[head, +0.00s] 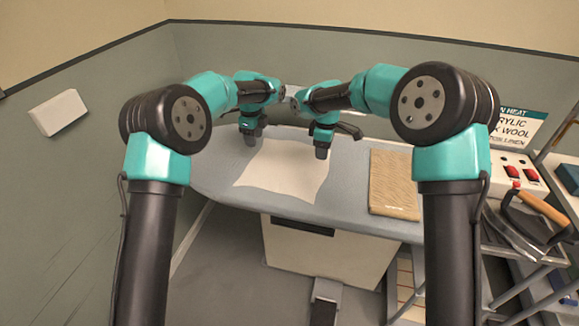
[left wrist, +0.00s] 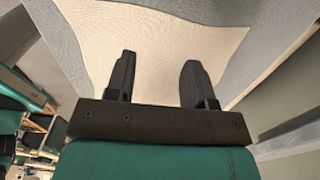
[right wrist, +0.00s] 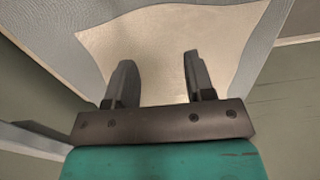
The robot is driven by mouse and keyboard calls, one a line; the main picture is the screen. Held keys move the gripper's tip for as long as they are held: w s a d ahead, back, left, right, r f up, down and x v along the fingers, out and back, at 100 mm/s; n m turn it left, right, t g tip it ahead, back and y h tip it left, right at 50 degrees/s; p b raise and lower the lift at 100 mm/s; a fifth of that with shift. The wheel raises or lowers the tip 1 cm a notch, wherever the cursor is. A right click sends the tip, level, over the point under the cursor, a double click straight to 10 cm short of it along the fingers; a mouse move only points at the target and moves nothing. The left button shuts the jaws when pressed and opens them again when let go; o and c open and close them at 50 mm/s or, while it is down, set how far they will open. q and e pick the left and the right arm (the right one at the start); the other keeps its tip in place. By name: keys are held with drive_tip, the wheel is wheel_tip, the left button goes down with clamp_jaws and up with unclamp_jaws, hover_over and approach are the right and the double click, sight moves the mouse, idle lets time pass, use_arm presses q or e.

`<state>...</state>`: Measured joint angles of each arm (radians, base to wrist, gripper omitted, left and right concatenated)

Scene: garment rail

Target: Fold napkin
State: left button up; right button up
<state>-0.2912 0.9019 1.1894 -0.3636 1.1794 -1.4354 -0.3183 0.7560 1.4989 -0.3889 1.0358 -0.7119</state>
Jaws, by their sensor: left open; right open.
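The cream napkin (head: 285,172) lies spread out, roughly square with slightly wavy edges, on the grey ironing board (head: 222,178). My left gripper (head: 251,139) is over the napkin's far left corner area. In the left wrist view my left gripper (left wrist: 153,75) is open, with the napkin (left wrist: 155,35) beyond its fingers and nothing between them. My right gripper (head: 321,152) is over the napkin's far right part. In the right wrist view my right gripper (right wrist: 158,78) is open and empty, with the napkin (right wrist: 165,40) beyond its fingers. Whether the fingertips touch the cloth is unclear.
A tan folded cloth or pad (head: 393,183) lies on the board right of the napkin. A shelf at the right holds a wooden-handled tool (head: 540,208) and a box with red switches (head: 513,172). A white bin (head: 325,250) stands below the board.

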sight(256, 160)
use_arm(q)
wheel_tip(256, 160, down, 7)
drive_tip(key=shift+f, duration=0.1)
use_arm(e)
wheel_tip(256, 160, down, 7)
use_arm(q)
drive_tip(key=shift+f, duration=0.45)
use_arm(e)
drive_tip(key=shift+f, duration=0.5)
use_arm(q)
drive_tip(key=shift+f, duration=0.1)
use_arm(e)
drive_tip(key=shift+f, duration=0.1)
use_arm(q)
clamp_jaws()
use_arm(e)
clamp_jaws()
use_arm(q)
drive_tip(key=shift+p, duration=2.55)
